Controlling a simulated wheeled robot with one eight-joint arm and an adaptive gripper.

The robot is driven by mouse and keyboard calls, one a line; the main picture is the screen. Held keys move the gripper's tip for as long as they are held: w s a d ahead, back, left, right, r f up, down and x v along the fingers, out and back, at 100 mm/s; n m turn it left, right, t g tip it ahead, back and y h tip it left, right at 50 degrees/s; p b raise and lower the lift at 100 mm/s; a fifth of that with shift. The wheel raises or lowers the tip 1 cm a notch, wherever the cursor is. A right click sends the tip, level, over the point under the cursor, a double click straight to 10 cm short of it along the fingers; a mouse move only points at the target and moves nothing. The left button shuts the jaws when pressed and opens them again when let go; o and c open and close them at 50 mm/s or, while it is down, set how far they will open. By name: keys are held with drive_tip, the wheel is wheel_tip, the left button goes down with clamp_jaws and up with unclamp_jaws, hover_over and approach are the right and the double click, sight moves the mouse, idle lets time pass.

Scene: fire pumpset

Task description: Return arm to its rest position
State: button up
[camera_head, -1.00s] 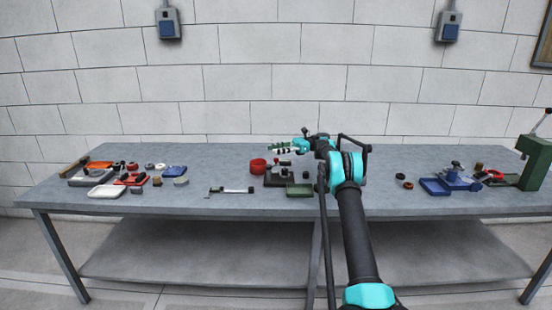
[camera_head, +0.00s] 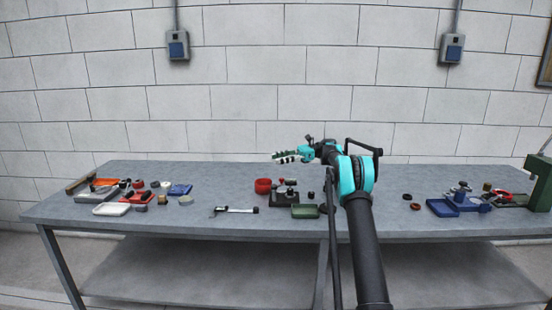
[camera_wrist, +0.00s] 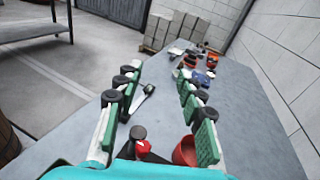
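My arm rises from the bottom right of the head view, and my gripper (camera_head: 278,157) reaches left above the middle of the grey workbench (camera_head: 230,175). In the wrist view my gripper (camera_wrist: 158,112) has its two green-padded fingers wide apart, with nothing between them. Beyond the fingers lie the bench top and its small parts. Below the gripper in the head view are a red bowl (camera_head: 263,186), a dark fixture (camera_head: 285,198) and a green tray (camera_head: 305,211). The gripper appears to be above them, touching none.
A long metal tool (camera_head: 235,210) lies left of the fixture. Several trays and small parts crowd the bench's left end. A blue tray (camera_head: 442,208) and a green press (camera_head: 540,185) stand at the right. A white block wall is behind. Bare bench lies between the groups.

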drive_tip(key=s+d+f+n+t+h, duration=0.1)
drive_tip(key=s+f+n+t+h, duration=0.2)
drive_tip(key=s, duration=0.7)
drive_tip(key=s+d+f+n+t+h, duration=0.15)
drive_tip(key=s+h, duration=0.25)
drive_tip(key=s, duration=0.6)
drive_tip(key=s+d+f+n+t+h, duration=0.1)
drive_tip(key=s+d+f+n+h, duration=0.2)
drive_tip(key=s, duration=0.8)
drive_tip(key=s+d+f+n+t+h, duration=0.2)
drive_tip(key=s+d+f, duration=0.4)
drive_tip(key=s, duration=0.5)
drive_tip(key=s+d+f+n+t+h, duration=0.2)
drive_tip(key=s+d+f+n+h, duration=0.2)
drive_tip(key=s, duration=0.7)
wheel_tip(320, 180, down, 3)
drive_tip(key=shift+d+r, duration=0.15)
drive_tip(key=shift+d, duration=0.25)
